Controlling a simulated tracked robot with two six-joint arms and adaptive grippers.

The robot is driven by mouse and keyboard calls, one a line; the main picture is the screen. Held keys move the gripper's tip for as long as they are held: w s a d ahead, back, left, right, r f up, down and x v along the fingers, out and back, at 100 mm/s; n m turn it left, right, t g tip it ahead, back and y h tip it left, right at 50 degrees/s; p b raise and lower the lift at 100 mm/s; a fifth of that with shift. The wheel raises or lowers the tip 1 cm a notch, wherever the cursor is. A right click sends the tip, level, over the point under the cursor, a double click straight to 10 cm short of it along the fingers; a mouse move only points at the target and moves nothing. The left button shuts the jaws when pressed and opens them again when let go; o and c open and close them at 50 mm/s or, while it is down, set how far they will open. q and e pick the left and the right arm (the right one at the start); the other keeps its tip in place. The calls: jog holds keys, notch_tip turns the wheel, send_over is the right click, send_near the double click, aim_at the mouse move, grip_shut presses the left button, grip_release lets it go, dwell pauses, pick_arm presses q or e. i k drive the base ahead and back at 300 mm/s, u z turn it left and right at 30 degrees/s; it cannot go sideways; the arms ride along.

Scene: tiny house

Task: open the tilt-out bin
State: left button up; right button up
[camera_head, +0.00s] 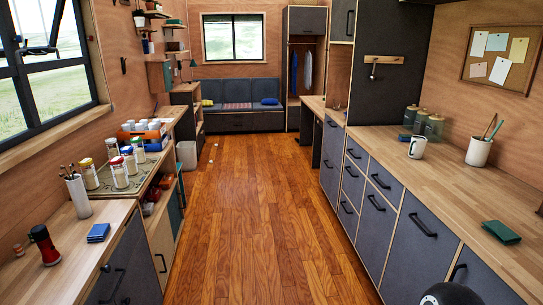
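No front is marked as the tilt-out bin, and I cannot tell which one it is. A tall dark grey front (412,257) with a black bar handle (423,226) is in the right-hand counter, and it looks shut. Another dark front (470,272) beside it is partly cut off by the lower edge. A dark front (135,262) with a black handle (118,287) is under the left counter at the lower left, also apparently shut. Neither of my grippers can be made out in the head view.
A clear wooden floor (240,220) runs between the counters to a grey sofa (237,95). A pale wastebasket (187,155) and small white items lie along its left side. The right counter (455,185) holds a mug, a utensil pot, several jars and a green item.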

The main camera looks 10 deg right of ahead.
aim_at(377, 224)
jog(key=z, duration=0.1)
jog(key=i, duration=1.4)
jog(key=z, duration=0.45)
jog(key=i, duration=1.9)
jog(key=z, duration=0.25)
